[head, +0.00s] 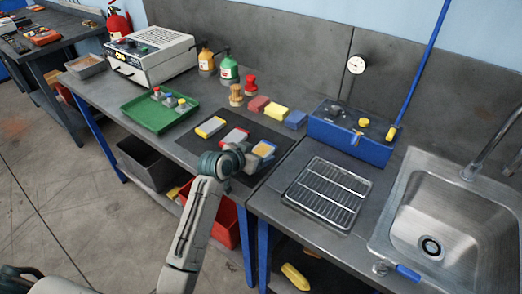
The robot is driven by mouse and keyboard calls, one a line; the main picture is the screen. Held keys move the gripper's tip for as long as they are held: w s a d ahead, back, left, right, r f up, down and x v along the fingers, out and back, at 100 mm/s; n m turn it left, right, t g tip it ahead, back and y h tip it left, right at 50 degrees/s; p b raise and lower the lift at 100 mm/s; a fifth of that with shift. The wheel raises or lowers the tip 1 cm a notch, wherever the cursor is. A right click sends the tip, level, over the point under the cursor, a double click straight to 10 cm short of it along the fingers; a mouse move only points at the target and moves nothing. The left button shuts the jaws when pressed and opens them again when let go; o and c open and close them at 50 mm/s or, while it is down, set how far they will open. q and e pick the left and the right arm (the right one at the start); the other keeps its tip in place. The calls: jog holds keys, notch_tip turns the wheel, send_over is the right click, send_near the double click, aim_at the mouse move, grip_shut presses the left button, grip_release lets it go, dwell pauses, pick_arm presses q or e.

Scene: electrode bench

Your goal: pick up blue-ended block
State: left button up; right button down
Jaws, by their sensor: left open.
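The blue-ended block (264,149) lies on a dark mat (272,136) on the bench, with a tan top and blue showing at its edge. My left gripper (250,159) is open, right beside the block on its left and near side. The gripper partly covers the block, and I cannot tell whether they touch. On the same mat, a grey block with yellow ends (210,127) and one with red ends (235,137) lie further left. My right gripper is not in view.
Behind the mat stand red (258,104), yellow (277,113) and blue (295,120) blocks. A green tray (148,121) is left, a blue box (338,143) right. A wire rack (329,192) and sink (405,232) lie further right.

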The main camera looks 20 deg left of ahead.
pick_arm(q)
jog(key=shift+w+f, duration=0.1)
jog(key=c, duration=1.4)
jog(key=shift+c, duration=1.2)
jog(key=shift+r, duration=0.2)
